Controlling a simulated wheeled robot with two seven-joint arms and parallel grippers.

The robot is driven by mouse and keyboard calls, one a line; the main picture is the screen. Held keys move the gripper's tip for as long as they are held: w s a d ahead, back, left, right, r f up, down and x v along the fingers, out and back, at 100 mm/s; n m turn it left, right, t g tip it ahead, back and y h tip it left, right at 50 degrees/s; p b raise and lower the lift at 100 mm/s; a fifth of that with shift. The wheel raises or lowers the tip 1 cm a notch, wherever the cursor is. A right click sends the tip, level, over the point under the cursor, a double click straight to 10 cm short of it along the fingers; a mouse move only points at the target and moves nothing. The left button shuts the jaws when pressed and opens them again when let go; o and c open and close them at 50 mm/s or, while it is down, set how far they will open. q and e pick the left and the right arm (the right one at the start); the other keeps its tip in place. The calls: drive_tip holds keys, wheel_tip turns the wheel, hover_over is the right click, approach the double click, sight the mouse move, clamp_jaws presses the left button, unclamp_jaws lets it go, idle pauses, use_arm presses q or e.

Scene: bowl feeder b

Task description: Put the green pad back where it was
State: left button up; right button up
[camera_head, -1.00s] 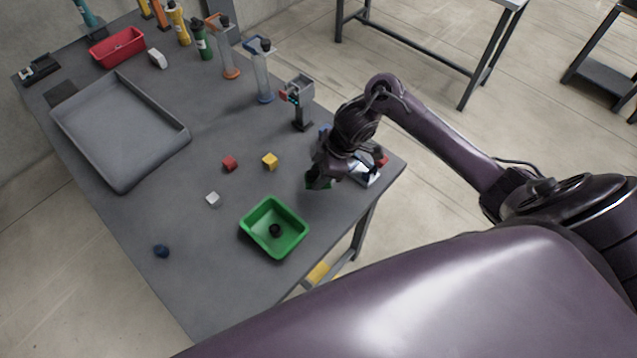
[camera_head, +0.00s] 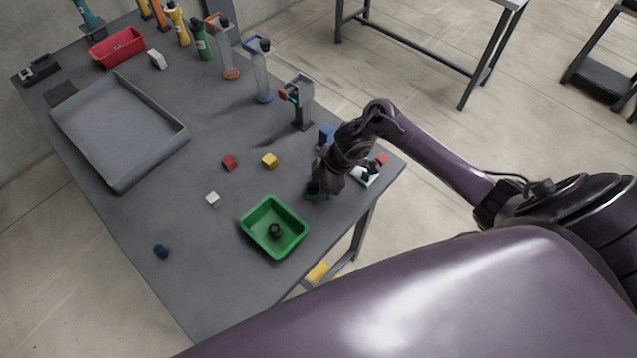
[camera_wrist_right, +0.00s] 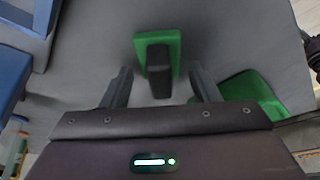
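The green pad (camera_wrist_right: 171,42) shows in the right wrist view as a small green square with a dark upright block on it. It appears to rest on the grey table. My right gripper (camera_wrist_right: 162,85) is open, with one finger on each side of the dark block and a gap at both sides. In the head view my right gripper (camera_head: 315,190) points down near the table's right edge and mostly hides the pad. My left gripper is not in view.
A green tray (camera_head: 252,224) with a dark round piece stands close by. Red (camera_head: 229,163), yellow (camera_head: 269,160) and white (camera_head: 212,199) cubes lie left of the gripper. A blue block (camera_head: 326,138) and a small post device (camera_head: 302,105) stand behind it.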

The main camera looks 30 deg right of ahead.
drive_tip(key=shift+o, duration=0.4)
drive_tip(key=shift+r, duration=0.1)
drive_tip(key=shift+r, duration=0.25)
drive_tip(key=v, duration=1.1)
drive_tip(key=shift+r, duration=0.3)
drive_tip(key=shift+s+d+f, duration=0.1)
drive_tip(key=shift+s, duration=0.05)
